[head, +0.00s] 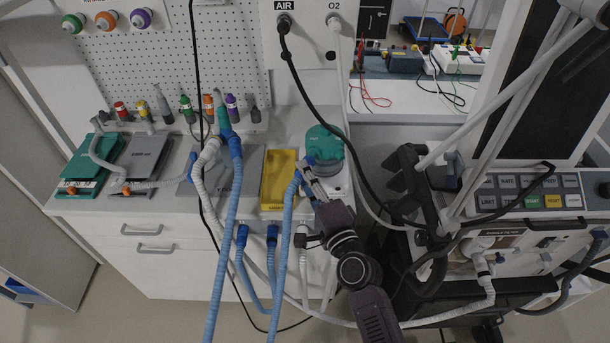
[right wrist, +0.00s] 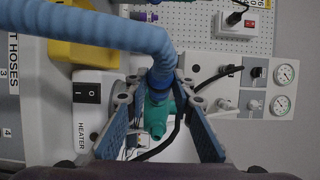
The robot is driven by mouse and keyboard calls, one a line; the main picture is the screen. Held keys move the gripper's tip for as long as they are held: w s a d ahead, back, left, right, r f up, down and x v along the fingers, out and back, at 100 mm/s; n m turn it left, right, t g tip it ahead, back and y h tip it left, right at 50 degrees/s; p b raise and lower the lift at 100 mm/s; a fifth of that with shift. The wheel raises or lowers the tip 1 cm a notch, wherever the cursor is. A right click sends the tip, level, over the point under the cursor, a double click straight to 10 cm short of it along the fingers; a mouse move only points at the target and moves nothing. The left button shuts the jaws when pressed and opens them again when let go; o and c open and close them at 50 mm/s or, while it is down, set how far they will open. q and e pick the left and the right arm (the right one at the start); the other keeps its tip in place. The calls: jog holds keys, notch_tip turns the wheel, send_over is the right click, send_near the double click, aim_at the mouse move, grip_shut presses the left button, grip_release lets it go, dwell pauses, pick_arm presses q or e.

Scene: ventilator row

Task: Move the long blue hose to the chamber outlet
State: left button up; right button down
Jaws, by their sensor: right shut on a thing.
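The long blue hose (head: 285,255) rises from the bottom edge of the head view to its blue end by the humidifier. My right gripper (head: 307,172) is shut on this end. In the right wrist view the ribbed hose (right wrist: 95,27) bends down into a blue cuff (right wrist: 158,85) between the fingers. A teal port (right wrist: 157,120) is just beyond the cuff. I cannot tell whether they are joined. The chamber's teal top (head: 325,145) stands on the white heater, right beside the gripper. My left gripper is not in view.
A second blue hose stretch (head: 225,235) runs down from a teal connector. A yellow tray (head: 279,180) lies left of the gripper. A black AIR hose (head: 318,95) hangs behind the chamber. The ventilator (head: 525,195) is at the right.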

jog(key=shift+w+d, duration=0.25)
jog(key=shift+w, duration=0.3)
jog(key=shift+w+d, duration=0.25)
jog(key=shift+w, duration=0.3)
dwell(0.3)
dwell(0.6)
jog(key=c, duration=1.6)
grip_release()
jog(key=shift+s, duration=0.1)
